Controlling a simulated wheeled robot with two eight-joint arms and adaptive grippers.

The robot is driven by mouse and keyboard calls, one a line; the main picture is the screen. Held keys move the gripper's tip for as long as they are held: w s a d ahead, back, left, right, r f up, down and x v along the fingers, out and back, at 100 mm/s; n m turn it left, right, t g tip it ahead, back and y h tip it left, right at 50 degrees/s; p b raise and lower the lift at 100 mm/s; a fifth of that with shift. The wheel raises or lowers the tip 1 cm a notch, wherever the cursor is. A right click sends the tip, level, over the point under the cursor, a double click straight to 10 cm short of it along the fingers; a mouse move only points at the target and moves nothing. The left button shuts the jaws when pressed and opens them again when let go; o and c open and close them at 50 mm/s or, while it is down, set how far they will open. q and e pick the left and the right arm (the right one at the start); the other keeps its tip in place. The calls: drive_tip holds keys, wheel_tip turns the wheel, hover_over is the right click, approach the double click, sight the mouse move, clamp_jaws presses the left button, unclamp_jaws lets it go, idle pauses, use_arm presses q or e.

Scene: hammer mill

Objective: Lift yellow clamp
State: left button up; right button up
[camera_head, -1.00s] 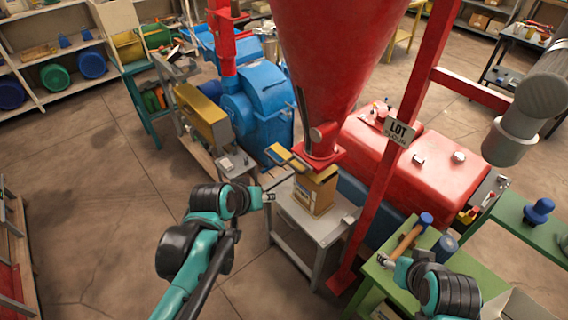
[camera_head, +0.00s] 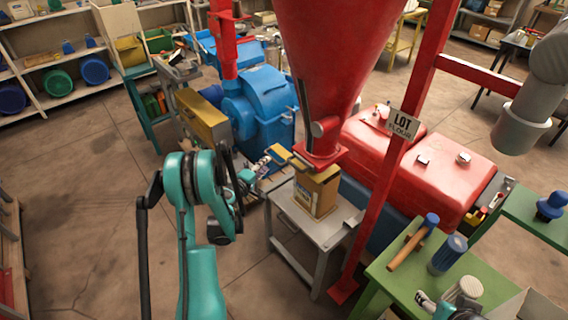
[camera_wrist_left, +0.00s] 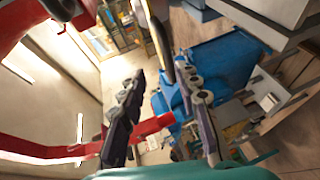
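The yellow clamp (camera_head: 279,152) sits at the foot of the red hopper's spout, above and left of the brown flour package (camera_head: 316,192). My left gripper (camera_head: 264,163) is just left of and slightly below the clamp in the head view, and I cannot tell whether they touch. In the left wrist view, its two fingers stand apart with nothing clearly held between them (camera_wrist_left: 166,108). I cannot make out the clamp in that view. My right gripper (camera_head: 422,298) is low at the right, over the green table, and too small to read.
The red hopper (camera_head: 332,75) and its red post (camera_head: 385,190) stand close to the right. The grey table (camera_head: 290,232) bears the package. A blue mill (camera_head: 262,105) stands behind. A hammer (camera_head: 413,242) lies on the green table (camera_head: 385,280). Open floor is at left.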

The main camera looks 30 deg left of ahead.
use_arm(q)
drive_tip(key=shift+n, duration=0.3)
drive_tip(key=x, duration=0.2)
drive_tip(key=f+b+x, duration=0.1)
drive_tip(key=x, duration=0.2)
drive_tip(key=b+x, duration=0.1)
drive_tip(key=x, duration=0.2)
drive_tip(key=shift+a+f, duration=0.15)
drive_tip(key=shift+a, duration=0.25)
drive_tip(key=shift+s, duration=0.1)
clamp_jaws()
